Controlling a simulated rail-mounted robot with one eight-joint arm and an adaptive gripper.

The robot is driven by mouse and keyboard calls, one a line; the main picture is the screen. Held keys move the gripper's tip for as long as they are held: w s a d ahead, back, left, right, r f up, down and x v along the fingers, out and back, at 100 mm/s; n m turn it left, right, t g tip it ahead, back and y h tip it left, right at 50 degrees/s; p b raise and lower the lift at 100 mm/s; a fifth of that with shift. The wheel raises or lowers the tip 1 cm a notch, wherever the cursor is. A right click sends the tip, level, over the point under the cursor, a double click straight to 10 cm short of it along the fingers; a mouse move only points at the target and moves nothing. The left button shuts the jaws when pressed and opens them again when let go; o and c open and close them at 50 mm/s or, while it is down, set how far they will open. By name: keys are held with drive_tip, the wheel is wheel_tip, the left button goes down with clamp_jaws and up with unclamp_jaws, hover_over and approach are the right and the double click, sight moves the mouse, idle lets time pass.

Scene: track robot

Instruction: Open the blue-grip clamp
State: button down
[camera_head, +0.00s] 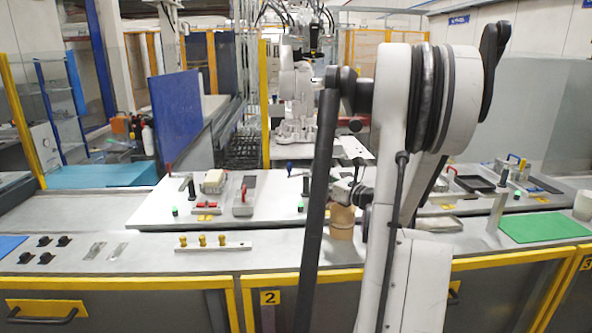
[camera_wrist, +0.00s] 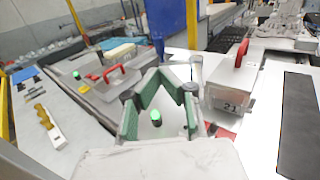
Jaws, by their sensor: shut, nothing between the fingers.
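The blue-grip clamp (camera_head: 289,167) stands near the back edge of the white board in the head view, its small dark-blue grip upright. My arm hides part of the area to its right. In the wrist view, a blue shape tapers down just beyond my fingertips; I cannot tell its grip apart from the blue panel behind. My gripper (camera_wrist: 158,72) has green-lined fingers that meet at their tips, with nothing between them. In the head view it is partly hidden behind my arm, to the right of the clamp. I see no contact with the grip.
Red-handled clamps (camera_wrist: 115,72) and a block with a red handle (camera_wrist: 230,92) stand on the board. A green button (camera_wrist: 155,117) shows between my fingers. A bar with yellow knobs (camera_head: 210,244) and a brown cylinder (camera_head: 342,222) are on the front bench. A blue panel (camera_head: 175,110) stands behind.

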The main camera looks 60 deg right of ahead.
sight(306, 173)
drive_tip(key=p+x, duration=0.1)
drive_tip(key=x, duration=0.9)
drive_tip(key=shift+w, duration=0.15)
drive_tip(key=shift+w, duration=0.1)
